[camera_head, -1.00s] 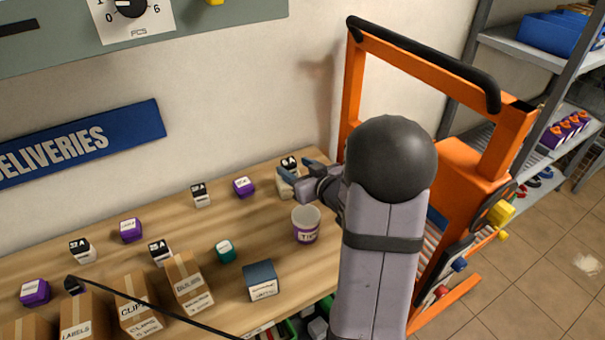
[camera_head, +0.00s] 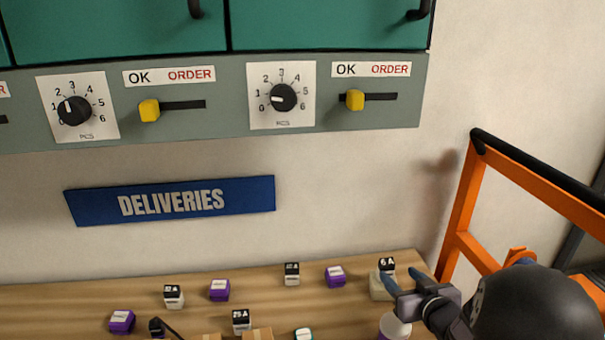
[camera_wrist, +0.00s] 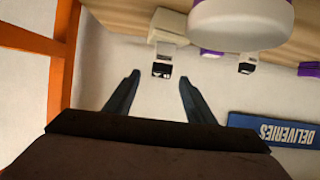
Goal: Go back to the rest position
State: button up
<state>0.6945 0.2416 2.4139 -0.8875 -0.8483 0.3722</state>
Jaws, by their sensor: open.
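My gripper (camera_head: 404,279) is at the right end of the wooden table, its two fingers apart. A black-and-white block marked 6 A (camera_head: 387,265) sits on a pale block (camera_head: 380,287) close to the fingers. In the wrist view the black-topped block (camera_wrist: 162,69) appears just beyond the fingertips. Whether a finger touches it in the head view I cannot tell. My dark rounded arm joint fills the lower right of the head view.
A white cup (camera_head: 394,327) with a purple band stands near my gripper. Several purple and black-white blocks lie across the wooden table (camera_head: 60,296). An orange trolley frame (camera_head: 467,205) stands at the right. A grey panel (camera_head: 225,110) with dials is on the wall above the DELIVERIES sign (camera_head: 170,201).

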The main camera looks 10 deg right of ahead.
jog(key=s+a+r+n+g+h+p, duration=0.1)
jog(key=s+g+h+p, duration=0.1)
jog(key=s+g+p, duration=0.35)
jog(key=s+a+r+n+g+h+p, duration=0.1)
jog(key=s+a+r+g+p, duration=0.1)
jog(key=s+g+p, duration=0.35)
jog(key=s+a+f+g+y+b, duration=0.1)
jog(key=s+a+f+b, duration=0.1)
jog(key=s+a, duration=0.1)
jog(key=s+a+f+m+y+b, duration=0.1)
jog(key=s+a+f+b, duration=0.2)
jog(key=a, duration=0.3)
jog(key=s+a+f+g+y+b, duration=0.1)
jog(key=s+a+f+b, duration=0.1)
jog(key=s+a, duration=0.3)
jog(key=shift+s+a+f+m+g+b, duration=0.1)
jog(key=shift+a+f+m+g+b, duration=0.05)
jog(key=shift+f, duration=0.2)
jog(key=shift+s+a+f+m+g+b, duration=0.1)
jog(key=shift+f+m+g+b, duration=0.05)
jog(key=shift+f, duration=0.2)
jog(key=shift+s+a+f, duration=0.15)
jog(key=shift+s+a, duration=0.05)
jog(key=shift+a, duration=0.25)
